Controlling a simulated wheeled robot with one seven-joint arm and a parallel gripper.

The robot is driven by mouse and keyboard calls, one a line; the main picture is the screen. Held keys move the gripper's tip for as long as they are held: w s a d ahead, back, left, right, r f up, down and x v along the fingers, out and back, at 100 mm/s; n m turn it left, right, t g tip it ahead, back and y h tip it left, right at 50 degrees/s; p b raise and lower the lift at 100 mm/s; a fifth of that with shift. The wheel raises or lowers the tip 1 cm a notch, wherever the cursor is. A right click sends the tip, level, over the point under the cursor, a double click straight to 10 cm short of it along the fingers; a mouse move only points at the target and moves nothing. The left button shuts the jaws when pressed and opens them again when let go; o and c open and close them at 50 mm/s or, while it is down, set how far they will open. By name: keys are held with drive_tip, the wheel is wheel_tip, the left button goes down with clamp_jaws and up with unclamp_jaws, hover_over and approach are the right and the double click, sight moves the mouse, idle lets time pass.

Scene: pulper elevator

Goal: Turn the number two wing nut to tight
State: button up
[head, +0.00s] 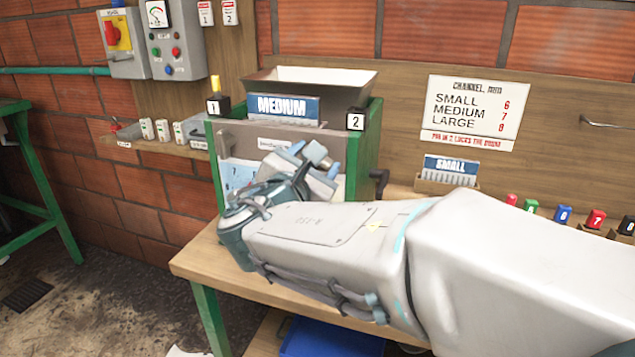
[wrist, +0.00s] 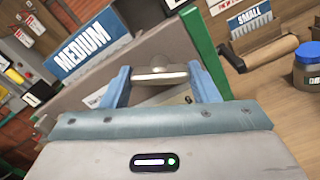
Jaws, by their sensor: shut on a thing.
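The pulper is a green-sided box with a grey front panel (head: 238,140) and a metal hopper. A black tag marked 2 (head: 355,121) sits on its right post, and a tag marked 1 (head: 213,107) on its left. My gripper (head: 316,160) is in front of the panel, below and left of the 2 tag. In the wrist view its blue fingers are either side of a pale metal wing nut (wrist: 160,76), shut on its wings. The nut's number is not readable, and its threads are hidden.
A blue MEDIUM plate (head: 288,108) stands at the hopper's front. A dark crank handle (head: 379,182) sticks out at the pulper's right side. A SMALL card rack (head: 450,172) and coloured numbered blocks (head: 560,213) stand farther right. My arm covers much of the bench.

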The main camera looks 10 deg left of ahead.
drive_tip(key=shift+f+m+b, duration=0.1)
drive_tip(key=shift+m+b, duration=6.2)
drive_tip(key=shift+b, duration=2.1)
drive_tip(key=o, duration=1)
drive_tip(key=s, duration=0.4)
drive_tip(key=s+p, duration=0.1)
drive_tip(key=s, duration=0.4)
drive_tip(key=s+a, duration=0.1)
drive_tip(key=s, duration=0.4)
drive_tip(key=shift+a, duration=0.1)
